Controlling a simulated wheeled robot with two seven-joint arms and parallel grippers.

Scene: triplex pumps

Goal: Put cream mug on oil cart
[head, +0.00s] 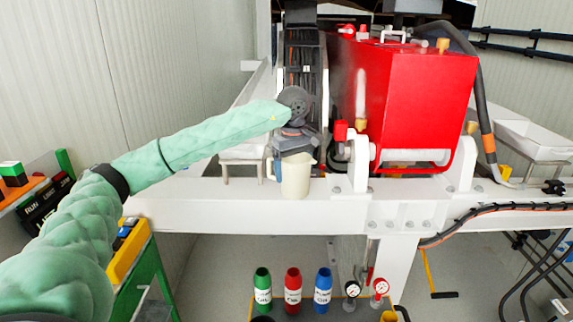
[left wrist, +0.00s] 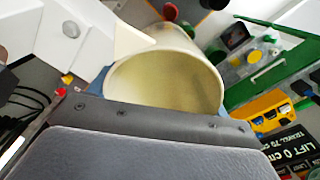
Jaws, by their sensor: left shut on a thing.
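The cream mug (head: 295,176) is upright in the head view, in front of the white beam. It also shows in the left wrist view (left wrist: 165,82), with its open mouth towards the camera and no contents visible. My left gripper (head: 294,158) is shut on the mug, with blue fingers at its sides near the rim. I cannot tell whether the mug's base touches the beam. I cannot tell for sure which thing is the oil cart; green, red and blue bottles (head: 292,291) stand low at the bottom centre. My right gripper is not in view.
A red tank (head: 410,100) stands right of the mug, behind the white beam (head: 200,213). Gauges (head: 381,288) stand right of the bottles. A green-framed stand with a yellow tray (head: 130,252) is at lower left. Cables hang at lower right.

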